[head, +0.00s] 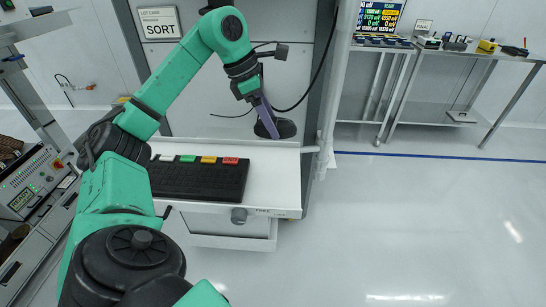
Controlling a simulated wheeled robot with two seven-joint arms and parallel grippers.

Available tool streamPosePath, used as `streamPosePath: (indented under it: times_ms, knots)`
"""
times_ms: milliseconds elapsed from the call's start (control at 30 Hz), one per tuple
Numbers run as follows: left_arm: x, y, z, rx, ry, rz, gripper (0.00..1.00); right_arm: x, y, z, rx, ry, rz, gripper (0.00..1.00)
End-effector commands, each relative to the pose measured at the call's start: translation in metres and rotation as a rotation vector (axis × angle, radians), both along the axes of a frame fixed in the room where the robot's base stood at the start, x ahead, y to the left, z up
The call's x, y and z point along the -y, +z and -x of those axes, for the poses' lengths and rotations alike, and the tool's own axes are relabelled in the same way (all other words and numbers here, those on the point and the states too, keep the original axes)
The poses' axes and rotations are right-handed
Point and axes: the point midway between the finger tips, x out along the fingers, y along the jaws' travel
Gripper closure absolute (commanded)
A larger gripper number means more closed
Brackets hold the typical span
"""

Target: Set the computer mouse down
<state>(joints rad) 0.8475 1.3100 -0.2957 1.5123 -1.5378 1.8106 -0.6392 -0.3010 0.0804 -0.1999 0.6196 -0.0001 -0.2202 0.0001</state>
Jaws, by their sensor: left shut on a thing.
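The computer mouse (286,128) is a dark, rounded shape at the back right of the white worktop (275,170). My left gripper (268,128) reaches down from above and is shut on it, with purple-grey fingers that hide part of it. The mouse is at or just above the worktop's back edge; I cannot tell whether it touches the surface. My right gripper is out of view.
A black keyboard-like tray (198,181) with white, green, yellow and red blocks along its back fills the left of the worktop. A grey panel with a SORT sign (160,23) stands behind. The worktop's right front is clear. A dark cable hangs behind the gripper.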

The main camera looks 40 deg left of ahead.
Motion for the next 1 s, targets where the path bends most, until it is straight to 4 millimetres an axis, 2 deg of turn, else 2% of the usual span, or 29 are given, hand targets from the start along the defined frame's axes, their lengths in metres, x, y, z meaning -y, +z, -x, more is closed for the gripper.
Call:
streamPosePath:
  times_ms: [33, 200, 500, 600, 933, 967, 1000]
  knots:
    - [-0.001, -0.030, 0.001, -0.008, 0.002, -0.003, 0.85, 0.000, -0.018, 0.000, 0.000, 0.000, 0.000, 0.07]
    - [-0.001, -0.086, 0.001, -0.008, 0.000, -0.003, 0.85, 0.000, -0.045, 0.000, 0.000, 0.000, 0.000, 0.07]
    - [-0.001, -0.141, 0.000, -0.004, -0.002, -0.002, 0.85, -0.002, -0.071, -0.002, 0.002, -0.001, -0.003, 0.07]
    - [-0.001, -0.151, 0.000, -0.002, -0.001, -0.001, 0.85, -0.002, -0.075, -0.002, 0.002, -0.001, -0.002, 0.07]
    - [0.000, -0.152, -0.001, 0.001, -0.002, 0.001, 0.85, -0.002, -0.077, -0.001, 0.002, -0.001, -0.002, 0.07]
    - [0.000, -0.151, -0.001, 0.001, -0.002, 0.001, 0.15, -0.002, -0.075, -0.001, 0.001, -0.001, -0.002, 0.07]
    - [0.000, -0.151, -0.001, 0.000, -0.001, 0.001, 0.00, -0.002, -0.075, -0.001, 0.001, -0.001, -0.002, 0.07]
